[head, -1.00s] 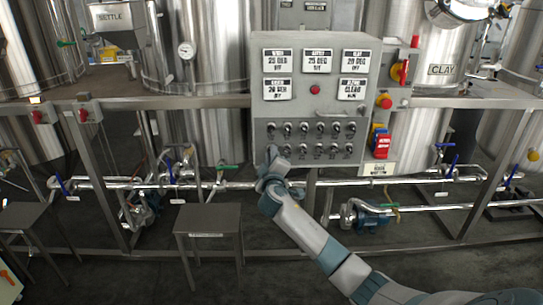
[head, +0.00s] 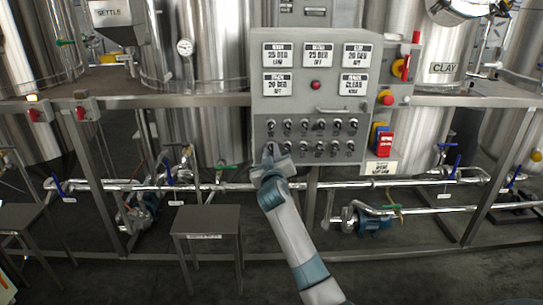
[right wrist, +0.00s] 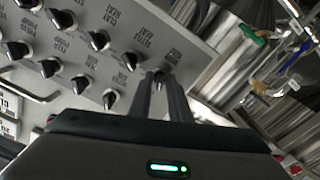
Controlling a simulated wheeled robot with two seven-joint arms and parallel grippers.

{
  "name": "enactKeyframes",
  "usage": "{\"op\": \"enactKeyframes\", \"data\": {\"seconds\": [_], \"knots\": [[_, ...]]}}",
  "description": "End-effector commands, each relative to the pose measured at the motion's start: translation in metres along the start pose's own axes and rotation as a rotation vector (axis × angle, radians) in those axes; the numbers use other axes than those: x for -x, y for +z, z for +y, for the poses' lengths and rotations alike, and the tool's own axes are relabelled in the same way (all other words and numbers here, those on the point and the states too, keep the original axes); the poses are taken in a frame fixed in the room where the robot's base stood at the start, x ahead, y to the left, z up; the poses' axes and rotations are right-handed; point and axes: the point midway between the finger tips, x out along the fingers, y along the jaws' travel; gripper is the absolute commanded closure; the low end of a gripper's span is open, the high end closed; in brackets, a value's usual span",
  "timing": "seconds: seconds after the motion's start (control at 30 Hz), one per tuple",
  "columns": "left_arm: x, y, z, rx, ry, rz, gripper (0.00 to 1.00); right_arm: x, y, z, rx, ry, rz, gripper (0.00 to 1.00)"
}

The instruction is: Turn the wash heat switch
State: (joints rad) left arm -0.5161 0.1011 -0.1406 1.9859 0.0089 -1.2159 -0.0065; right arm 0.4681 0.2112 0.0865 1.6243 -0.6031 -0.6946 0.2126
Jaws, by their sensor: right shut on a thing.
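The grey control panel (head: 318,105) carries two rows of small black knobs. My right gripper (head: 270,153) is at the lower left end of the bottom row, close against the panel. In the right wrist view its two fingers (right wrist: 160,82) are closed around a small knob (right wrist: 159,77) at the row's end. The fingers hide most of this knob, so its pointing direction cannot be told. The label beside it (right wrist: 173,54) is too blurred to read surely. My left gripper is not in view.
Display plates (head: 279,54) sit above the knobs. A small metal table (head: 207,221) stands to the lower left.

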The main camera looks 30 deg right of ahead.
Motion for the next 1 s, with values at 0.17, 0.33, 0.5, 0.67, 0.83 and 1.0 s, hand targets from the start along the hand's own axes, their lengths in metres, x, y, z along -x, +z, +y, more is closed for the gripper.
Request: {"op": "enactKeyframes", "data": {"seconds": [0.17, 0.33, 0.5, 0.67, 0.83, 1.0], "knots": [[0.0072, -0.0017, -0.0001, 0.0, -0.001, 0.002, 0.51, 0.0001, 0.0007, -0.0007, -0.065, -0.001, -0.001, 1.0], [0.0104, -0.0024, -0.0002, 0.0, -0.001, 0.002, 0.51, 0.0001, 0.0002, -0.0007, -0.085, -0.001, -0.001, 1.0], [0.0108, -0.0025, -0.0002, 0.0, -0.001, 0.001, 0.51, 0.0001, 0.0001, -0.0006, -0.086, -0.001, -0.001, 1.0], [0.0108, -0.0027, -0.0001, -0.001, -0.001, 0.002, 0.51, 0.0001, 0.0001, -0.0006, -0.085, -0.001, -0.001, 0.81], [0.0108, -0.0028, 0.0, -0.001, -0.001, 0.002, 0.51, 0.0, 0.0001, -0.0004, -0.084, -0.001, -0.001, 0.73], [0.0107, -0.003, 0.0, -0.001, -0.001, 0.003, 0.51, 0.0003, 0.0001, -0.0002, -0.084, 0.0, -0.001, 0.73]]}}
